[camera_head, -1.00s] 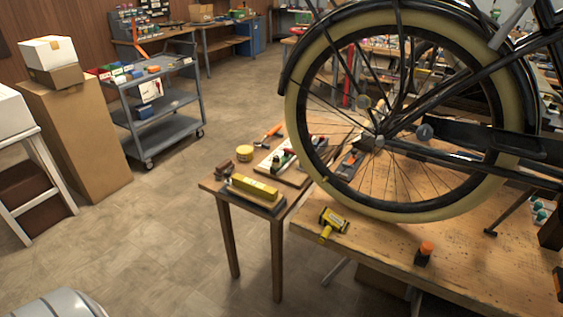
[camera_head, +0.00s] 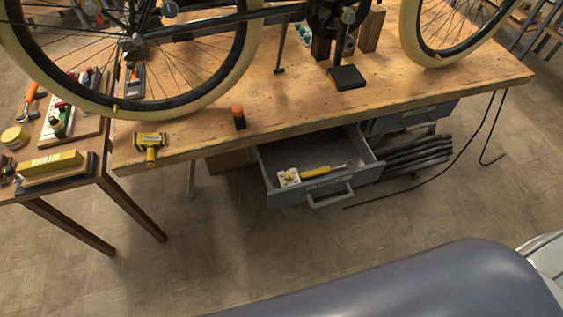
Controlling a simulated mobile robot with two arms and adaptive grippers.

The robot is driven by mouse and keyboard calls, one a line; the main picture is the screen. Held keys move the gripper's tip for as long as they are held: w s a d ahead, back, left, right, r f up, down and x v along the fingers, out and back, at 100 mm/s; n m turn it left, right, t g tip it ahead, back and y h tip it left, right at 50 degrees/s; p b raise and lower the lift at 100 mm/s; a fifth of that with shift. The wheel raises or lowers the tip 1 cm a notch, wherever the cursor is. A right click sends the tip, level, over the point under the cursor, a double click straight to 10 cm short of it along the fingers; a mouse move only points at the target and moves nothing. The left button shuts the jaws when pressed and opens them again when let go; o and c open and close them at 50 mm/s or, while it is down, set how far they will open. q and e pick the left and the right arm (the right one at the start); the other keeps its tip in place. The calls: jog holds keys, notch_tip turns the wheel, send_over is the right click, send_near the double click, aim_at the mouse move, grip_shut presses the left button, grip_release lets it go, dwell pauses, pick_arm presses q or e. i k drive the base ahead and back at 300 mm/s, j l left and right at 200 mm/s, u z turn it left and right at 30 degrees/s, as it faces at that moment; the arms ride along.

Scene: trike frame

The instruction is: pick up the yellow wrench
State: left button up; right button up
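A tool with a yellow handle (camera_head: 316,172) and a greyish metal end lies in an open grey drawer (camera_head: 290,200) under the workbench; it looks like the yellow wrench, though its exact shape is too small to tell. A small whitish item with a yellow mark (camera_head: 289,178) lies at its left end. The drawer is pulled out toward me, with its handle at the front. Neither of my grippers shows in the view.
The wooden workbench (camera_head: 420,97) carries a bicycle with pale tires (camera_head: 210,100). A side table (camera_head: 75,190) stands left. Floor before the drawer is clear.

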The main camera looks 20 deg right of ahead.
aim_at(297, 178)
jog(key=l+u, duration=0.15)
jog(key=l, duration=0.25)
jog(key=k+l+u, duration=0.15)
jog(key=l, duration=0.25)
jog(key=l+u, duration=0.15)
jog(key=l, duration=0.25)
jog(key=k+l+u, duration=0.15)
jog(key=l, duration=0.25)
